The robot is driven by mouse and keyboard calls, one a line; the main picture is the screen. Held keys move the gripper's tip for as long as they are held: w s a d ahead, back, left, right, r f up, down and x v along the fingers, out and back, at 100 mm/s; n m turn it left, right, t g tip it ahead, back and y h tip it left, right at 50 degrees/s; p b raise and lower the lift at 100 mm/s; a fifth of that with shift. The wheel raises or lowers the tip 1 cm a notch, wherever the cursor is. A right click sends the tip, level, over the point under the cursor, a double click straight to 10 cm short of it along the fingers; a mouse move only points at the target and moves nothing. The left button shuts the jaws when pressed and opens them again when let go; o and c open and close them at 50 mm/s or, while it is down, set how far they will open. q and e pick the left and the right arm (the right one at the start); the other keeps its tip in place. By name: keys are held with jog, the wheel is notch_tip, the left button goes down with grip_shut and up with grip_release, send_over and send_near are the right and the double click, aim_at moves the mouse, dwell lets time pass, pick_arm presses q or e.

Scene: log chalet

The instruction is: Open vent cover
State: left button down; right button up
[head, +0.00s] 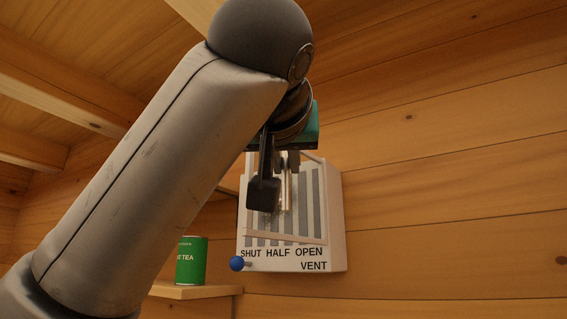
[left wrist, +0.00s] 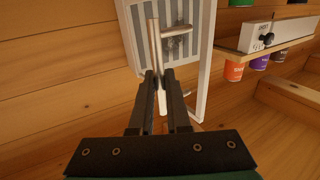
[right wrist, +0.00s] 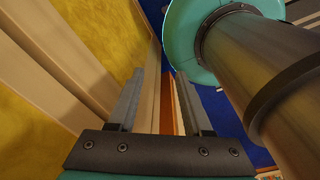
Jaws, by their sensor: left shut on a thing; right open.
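The vent (head: 335,225) is a white box on the log wall, with grey slats behind a pale frame. Its lower edge reads SHUT, HALF, OPEN and VENT. A blue knob (head: 237,263) sits at the lower left, below SHUT. My left gripper (head: 288,162) is in front of the slats, partly hidden by my arm. In the left wrist view, its fingers are closed around a metal bar handle (left wrist: 154,42), which a short post joins to the slatted front (left wrist: 195,50). My right gripper (right wrist: 162,105) is open and apart from the vent, which its view does not show.
A green tea tin (head: 191,260) stands on a wooden shelf (head: 190,291) left of the vent. In the left wrist view, a white box (left wrist: 255,33) with a dark knob is at the right, with coloured cups (left wrist: 234,70) below it. Plain wall lies right of the vent.

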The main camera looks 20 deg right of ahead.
pick_arm(q)
jog(key=shift+r, duration=0.1)
dwell(0.3)
jog(key=c, duration=1.3)
grip_release()
jog(key=o, duration=0.4)
jog(key=shift+w+d, duration=0.1)
pick_arm(e)
jog(key=shift+d, duration=0.35)
pick_arm(q)
jog(key=shift+w, duration=0.1)
pick_arm(e)
jog(key=shift+s, duration=0.15)
